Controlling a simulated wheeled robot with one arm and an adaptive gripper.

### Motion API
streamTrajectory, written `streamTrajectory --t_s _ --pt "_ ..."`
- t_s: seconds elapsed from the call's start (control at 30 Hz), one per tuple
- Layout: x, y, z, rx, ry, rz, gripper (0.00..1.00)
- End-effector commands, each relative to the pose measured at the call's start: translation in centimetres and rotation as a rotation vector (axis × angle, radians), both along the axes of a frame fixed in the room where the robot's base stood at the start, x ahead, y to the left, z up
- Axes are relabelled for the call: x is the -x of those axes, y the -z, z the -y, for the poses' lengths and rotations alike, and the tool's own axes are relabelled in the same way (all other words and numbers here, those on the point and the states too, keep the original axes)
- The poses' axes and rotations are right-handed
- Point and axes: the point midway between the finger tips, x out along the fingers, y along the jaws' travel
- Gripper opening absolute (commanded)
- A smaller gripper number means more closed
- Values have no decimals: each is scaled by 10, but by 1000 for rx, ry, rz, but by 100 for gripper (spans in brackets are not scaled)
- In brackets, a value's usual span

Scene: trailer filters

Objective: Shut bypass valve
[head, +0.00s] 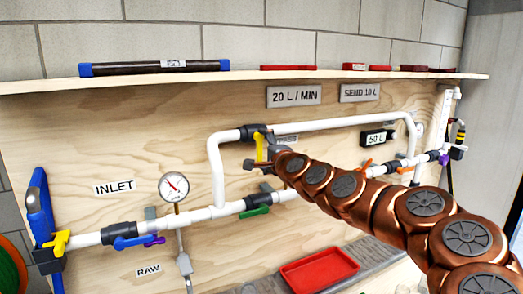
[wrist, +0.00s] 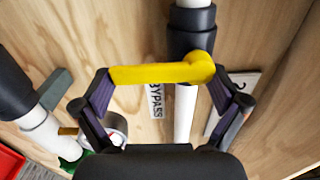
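The bypass valve's yellow lever (head: 259,148) hangs down from its dark body on the upper white pipe in the head view, partly hidden by my gripper (head: 262,164). In the wrist view the yellow lever (wrist: 155,74) lies crosswise to the white pipe, with its hub at the right by the dark valve body (wrist: 191,28). My gripper (wrist: 160,88) is open, its two fingers spread wide near the lever's two ends. I cannot tell whether they touch it. A BYPASS label (wrist: 156,100) shows behind the lever.
The plywood panel (head: 110,150) carries a lower pipe with a blue-handled valve (head: 132,241), a green-handled valve (head: 254,211) and a gauge (head: 173,187). A red tray (head: 320,270) sits below. A shelf (head: 240,75) runs above. Orange levers (head: 365,165) are to the right.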

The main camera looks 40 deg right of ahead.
Motion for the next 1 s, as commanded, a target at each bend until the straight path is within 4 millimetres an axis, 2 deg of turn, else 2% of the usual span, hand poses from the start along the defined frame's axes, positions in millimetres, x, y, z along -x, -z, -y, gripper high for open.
streamTrajectory --t_s 0.3,0.47,1.0 --pt "0 0 -1 4 -2 -1 100" --pt "6 0 -2 4 -2 -1 100" --pt "61 0 -10 4 1 -1 100"
